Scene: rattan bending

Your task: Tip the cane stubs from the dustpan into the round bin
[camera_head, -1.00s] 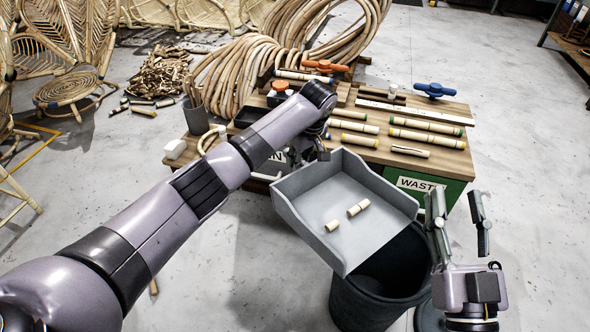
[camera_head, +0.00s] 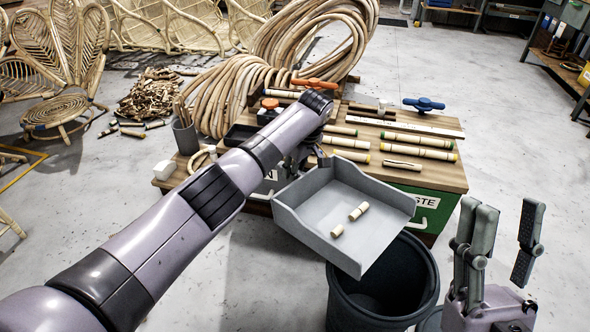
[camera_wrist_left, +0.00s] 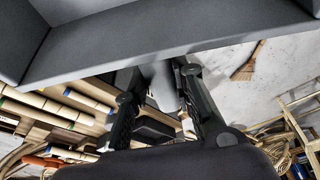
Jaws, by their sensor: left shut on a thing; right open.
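The grey dustpan (camera_head: 338,207) is held up in front of the workbench, its lower front edge over the near-left rim of the round bin. Two pale cane stubs lie on its floor: one stub (camera_head: 358,212) and another stub (camera_head: 337,231) nearer the front edge. The dark round bin (camera_head: 352,309) stands on the floor below, partly covered by the dustpan. My left gripper (camera_wrist_left: 163,95) is shut on the dustpan's handle at its back; the dustpan (camera_wrist_left: 170,40) fills the top of the left wrist view. My right gripper (camera_head: 505,235) is open and empty, right of the bin.
A green drawer front labelled waste (camera_head: 418,205) faces the bin. Open concrete floor lies to the right.

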